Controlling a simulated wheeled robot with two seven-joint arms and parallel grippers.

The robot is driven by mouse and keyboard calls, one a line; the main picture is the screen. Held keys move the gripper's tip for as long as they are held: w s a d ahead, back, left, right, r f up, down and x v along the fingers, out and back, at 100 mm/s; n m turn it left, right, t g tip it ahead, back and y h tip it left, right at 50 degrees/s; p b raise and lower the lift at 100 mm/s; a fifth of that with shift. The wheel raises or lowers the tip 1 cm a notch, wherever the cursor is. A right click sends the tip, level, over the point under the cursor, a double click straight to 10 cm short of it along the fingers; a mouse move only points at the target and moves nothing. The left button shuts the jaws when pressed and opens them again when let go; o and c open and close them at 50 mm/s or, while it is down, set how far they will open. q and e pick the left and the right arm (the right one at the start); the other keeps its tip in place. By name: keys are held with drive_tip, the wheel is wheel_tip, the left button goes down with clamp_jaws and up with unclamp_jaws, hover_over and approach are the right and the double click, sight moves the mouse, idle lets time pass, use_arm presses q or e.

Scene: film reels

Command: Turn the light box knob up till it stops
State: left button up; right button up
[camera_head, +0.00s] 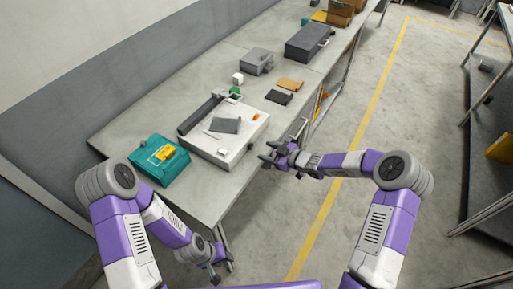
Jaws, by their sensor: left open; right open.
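A white box (198,146) that looks like the light box sits near the front edge of the workbench. It has a dark grey flat piece (225,125) on top, an orange piece (256,116) and a small white block (222,152). A small dark spot shows on its front side; I cannot tell if this is the knob. My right gripper (265,151) is open and empty, just off the bench edge to the right of the white box, apart from it. My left gripper (216,273) is open, low in front of the bench, well away from the box.
The workbench (119,134) also holds a teal case (150,173) with a yellow item, a grey box (257,61), a dark case (308,42), and small dark and tan flat pieces. A wall runs behind. Open floor (350,130) lies to the right.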

sight(252, 147)
drive_tip(key=x, duration=0.6)
drive_tip(key=shift+a, duration=0.1)
drive_tip(key=shift+c, duration=0.3)
clamp_jaws()
